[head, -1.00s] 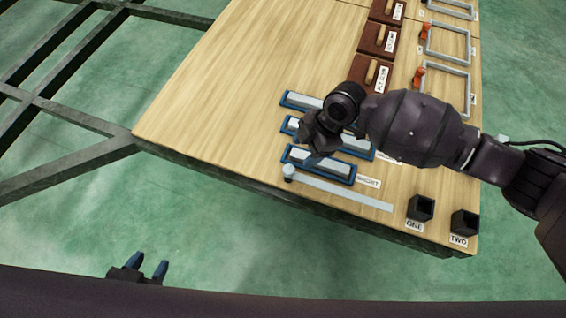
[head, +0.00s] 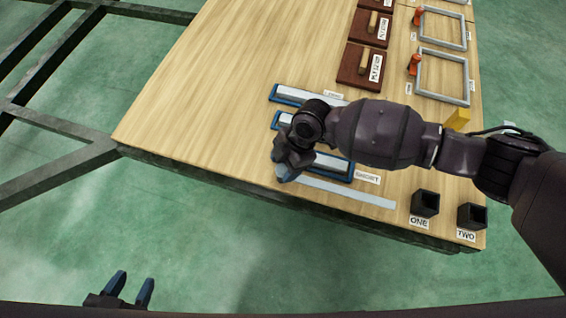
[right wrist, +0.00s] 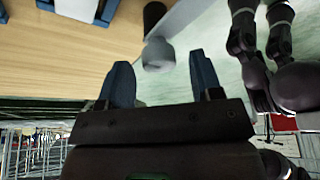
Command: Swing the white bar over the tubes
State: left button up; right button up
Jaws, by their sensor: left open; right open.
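The white bar (head: 345,194) lies along the front edge of the board, its left end hidden by my right gripper in the head view. In the right wrist view the bar (right wrist: 188,18) has a pale round knob (right wrist: 158,55) at its end, beside a short black post. My right gripper (head: 283,168) is open at that end; in its wrist view the knob shows between the fingertips (right wrist: 160,66), not gripped. Long pale pieces in blue holders (head: 340,167) lie behind the bar, partly covered by my arm. My left gripper (head: 124,288) is open and empty, off the board.
Two black square cups, labelled ONE (head: 425,203) and TWO (head: 471,216), stand at the right front corner. Brown blocks with wooden handles (head: 361,66), grey frames (head: 442,76) and a yellow piece (head: 457,118) lie farther back. The board's left part is clear.

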jog(key=shift+a+f, duration=0.2)
jog(key=shift+f, duration=0.25)
grip_shut()
jog(key=shift+d, duration=0.1)
